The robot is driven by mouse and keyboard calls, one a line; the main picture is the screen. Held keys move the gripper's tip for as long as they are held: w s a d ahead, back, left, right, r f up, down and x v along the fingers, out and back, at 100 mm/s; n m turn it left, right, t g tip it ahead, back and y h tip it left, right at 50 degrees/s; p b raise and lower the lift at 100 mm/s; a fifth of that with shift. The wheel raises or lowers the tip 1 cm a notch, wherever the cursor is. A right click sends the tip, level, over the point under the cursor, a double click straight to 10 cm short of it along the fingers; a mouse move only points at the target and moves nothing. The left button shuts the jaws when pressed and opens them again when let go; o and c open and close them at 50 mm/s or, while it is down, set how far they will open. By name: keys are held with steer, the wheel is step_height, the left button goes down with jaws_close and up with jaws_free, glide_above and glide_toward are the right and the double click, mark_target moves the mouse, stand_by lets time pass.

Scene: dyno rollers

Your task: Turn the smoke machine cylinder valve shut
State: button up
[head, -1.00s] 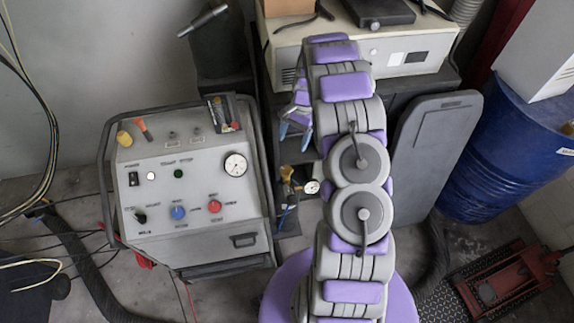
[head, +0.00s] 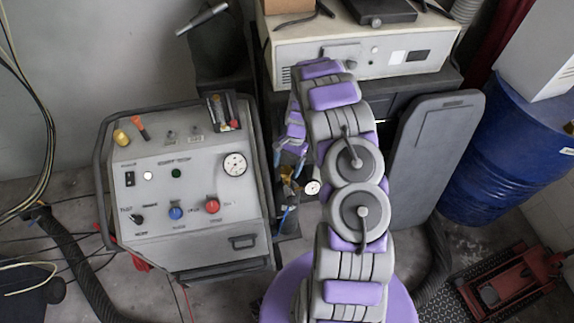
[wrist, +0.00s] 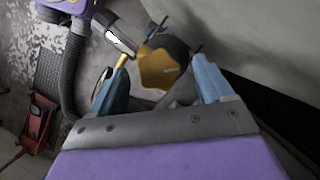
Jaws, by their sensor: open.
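In the wrist view, a yellow-orange valve knob (wrist: 163,70) is between the two blue fingers of my gripper (wrist: 158,58). My gripper is open, with a visible gap between each finger and the knob. A dark round part adjoins the knob, and a metal fitting with a pale face (wrist: 118,36) is at its upper left. In the head view, the yellow valve parts (head: 287,187) show small beside a white-faced gauge (head: 312,187), just below my fingers. My arm hides part of this area, and the cylinder body cannot be clearly made out.
A grey control console (head: 190,190) stands left of the valve. A white-fronted machine (head: 370,55) is behind it. A dark grey panel (head: 432,150), a blue drum (head: 505,150) and a red jack (head: 515,280) are on the right. Hoses and cables lie on the floor.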

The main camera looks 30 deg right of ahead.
steer(key=shift+d, duration=0.1)
steer(key=shift+c, duration=0.3)
steer(key=shift+d, duration=0.2)
steer(key=c, duration=0.4)
steer(key=shift+a, duration=0.1)
steer(key=c, duration=0.6)
steer(key=shift+o, duration=0.2)
steer(key=m+p, duration=0.1)
steer(key=m+t+p, duration=0.1)
steer(key=m+p, duration=0.2)
steer(key=shift+s+a+r+m+y+p, duration=0.1)
steer(key=shift+s+r+m+y+p, duration=0.1)
steer(key=shift+s+m+y+p, duration=0.15)
steer(key=shift+s+f+m+t+p, duration=0.1)
steer(key=shift+m+t+p, duration=0.5)
steer(key=shift+m+p, duration=0.45)
steer(key=shift+f+m+t+p, duration=0.1)
steer(key=shift+m+t+p, duration=0.6)
steer(key=shift+m, duration=0.6)
